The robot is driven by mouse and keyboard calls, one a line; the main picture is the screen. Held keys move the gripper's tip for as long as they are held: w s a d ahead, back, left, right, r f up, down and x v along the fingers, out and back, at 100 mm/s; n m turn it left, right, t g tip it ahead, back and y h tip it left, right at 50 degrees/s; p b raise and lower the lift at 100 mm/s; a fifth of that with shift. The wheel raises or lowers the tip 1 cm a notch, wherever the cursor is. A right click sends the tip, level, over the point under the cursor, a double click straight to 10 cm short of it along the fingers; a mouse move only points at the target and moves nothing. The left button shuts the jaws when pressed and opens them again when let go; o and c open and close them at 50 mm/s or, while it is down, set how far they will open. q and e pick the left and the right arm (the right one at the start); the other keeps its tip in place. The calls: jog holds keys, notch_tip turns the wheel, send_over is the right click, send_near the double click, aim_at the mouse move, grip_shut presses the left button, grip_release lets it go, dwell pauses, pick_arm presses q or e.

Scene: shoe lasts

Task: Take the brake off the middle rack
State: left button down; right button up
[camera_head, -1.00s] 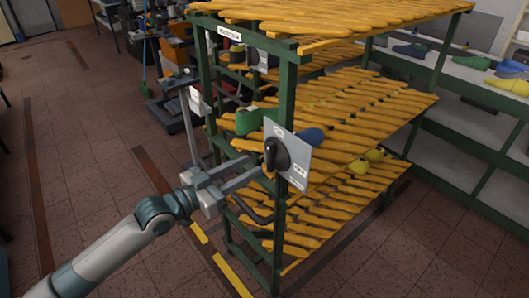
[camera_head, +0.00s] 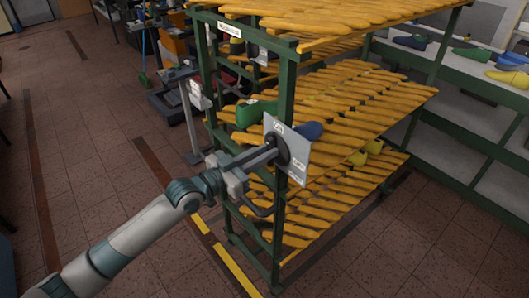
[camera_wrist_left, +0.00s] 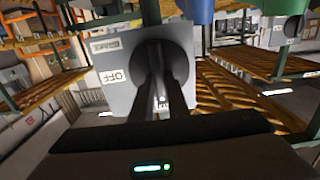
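The middle rack is a green frame (camera_head: 287,95) with yellow slatted shelves. A grey switch panel (camera_head: 297,165) with a round black knob (camera_head: 284,150) is fixed to its near post. In the left wrist view, the panel (camera_wrist_left: 115,75) carries an OFF label left of the black knob (camera_wrist_left: 182,60). My left gripper (camera_head: 274,153) is at the knob, its fingers close together. In the left wrist view, its fingertips (camera_wrist_left: 158,55) reach the knob's face and appear closed on its raised handle, which they mostly hide. My right gripper is not in view.
Green and blue shoe lasts (camera_head: 250,113) lie on the middle shelf, yellow ones (camera_head: 365,153) lower. Another rack (camera_head: 470,140) with lasts stands at the right. A grey post (camera_head: 190,115) stands left of the rack. Tiled floor (camera_head: 85,150) at the left is clear.

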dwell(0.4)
pick_arm(q)
jog(key=m+b, duration=0.1)
jog(key=m, duration=0.5)
jog(key=m+b, duration=0.2)
jog(key=m, duration=0.4)
jog(key=f+m+b, duration=0.1)
jog(key=m+b, duration=0.1)
jog(key=m, duration=0.4)
jog(key=shift+s+d, duration=0.3)
jog(key=shift+s, duration=0.05)
jog(key=c, duration=1.7)
grip_release()
jog(key=shift+s+a, duration=0.1)
